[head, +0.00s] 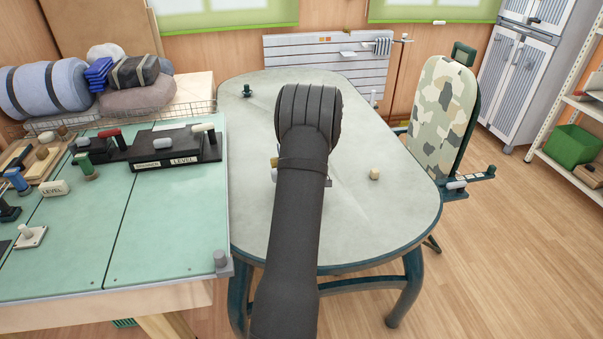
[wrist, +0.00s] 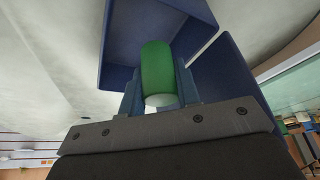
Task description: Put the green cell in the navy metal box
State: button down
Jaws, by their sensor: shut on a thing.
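The green cell (wrist: 157,66) is a green cylinder with a pale end, in the middle of the wrist view. My gripper (wrist: 159,88) is shut on it, one finger on each side. The navy metal box (wrist: 122,40) shows behind and around the cell, its walls at the top and left. Another navy panel (wrist: 238,88) stands to the right, past a narrow light gap; I cannot tell if it is a lid or a wall. The cell overlaps the box opening in this view, but its depth is unclear. In the head view my arm hides the gripper, cell and box.
A pale oval table (head: 370,215) lies under my arm. A green-topped bench (head: 160,240) with several objects adjoins on the left.

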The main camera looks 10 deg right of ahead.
jog(key=shift+f, duration=3.25)
jog(key=shift+f, duration=0.5)
jog(key=c, duration=1)
grip_release()
jog(key=v, duration=1.7)
jog(key=shift+r, duration=0.2)
